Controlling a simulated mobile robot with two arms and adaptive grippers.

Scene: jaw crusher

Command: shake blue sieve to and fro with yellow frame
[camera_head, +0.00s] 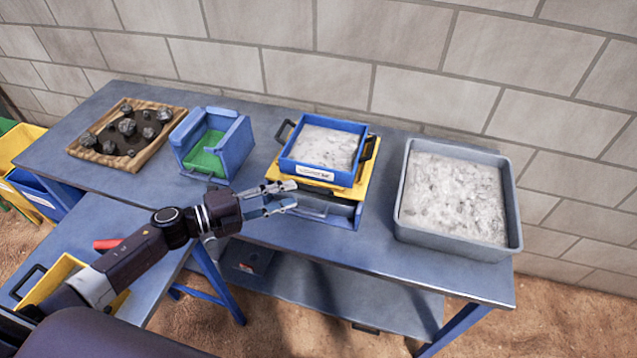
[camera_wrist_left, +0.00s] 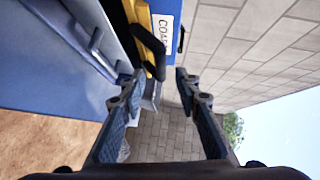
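The blue sieve (camera_head: 290,165) is full of pale grey grit. It sits level on the yellow frame (camera_head: 362,180), over a blue-grey box on the table. It has a black handle at its left and right sides and a white label in front. My left gripper (camera_head: 283,198) is open and empty in front of the frame's left front corner, fingers pointing right. In the left wrist view, the open fingers (camera_wrist_left: 157,85) are apart, with a black handle (camera_wrist_left: 148,42), the sieve's label and the yellow frame just beyond. My right gripper is not in view.
A large grey tray of grit (camera_head: 400,222) stands at right on the blue table (camera_head: 375,255). A blue box with a green inside (camera_head: 228,152) and a wooden tray of rocks (camera_head: 160,153) stand at left. A block wall runs behind.

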